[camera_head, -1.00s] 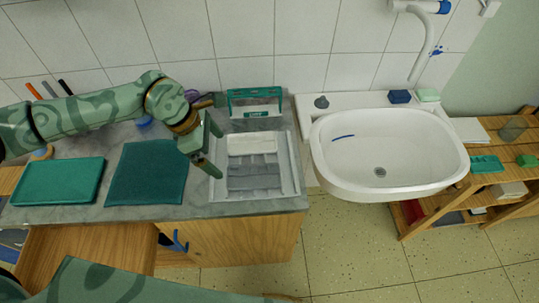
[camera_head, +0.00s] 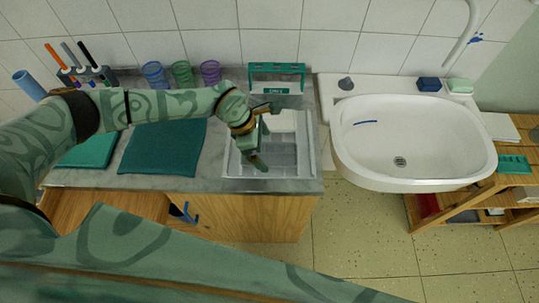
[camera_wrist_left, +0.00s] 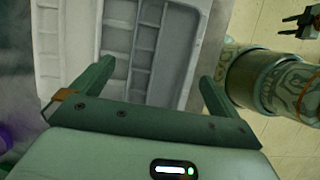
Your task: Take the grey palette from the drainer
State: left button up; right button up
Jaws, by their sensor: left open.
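The drainer (camera_head: 229,165) is a shallow pale tray on the grey counter, left of the sink. The grey palette (camera_head: 285,157) lies flat in its front part, with shallow wells. A whiter palette (camera_head: 288,122) lies behind it, partly hidden by my gripper. My left gripper (camera_head: 258,158) is open and empty above the drainer's left-middle part. In the left wrist view, the grey palette (camera_wrist_left: 145,45) shows between and beyond the two spread fingers, with the white palette (camera_wrist_left: 72,45) to its left. I see no contact. A small dark gripper (camera_wrist_left: 298,25), apparently my right, shows over the floor.
A teal rack (camera_head: 277,68) stands behind the drainer. A dark teal mat (camera_head: 162,148) lies left of the drainer. The white sink (camera_head: 415,145) is close on the right.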

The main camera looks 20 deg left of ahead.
aim_at(269, 155)
pick_arm(q)
jog(key=x, duration=0.2)
jog(key=shift+w+d+f, duration=0.1)
jog(key=shift+d+f, duration=0.05)
jog(key=shift+f, duration=0.1)
jog(key=shift+c, duration=0.3)
jog(key=c, duration=1)
jog(key=shift+r, duration=0.15)
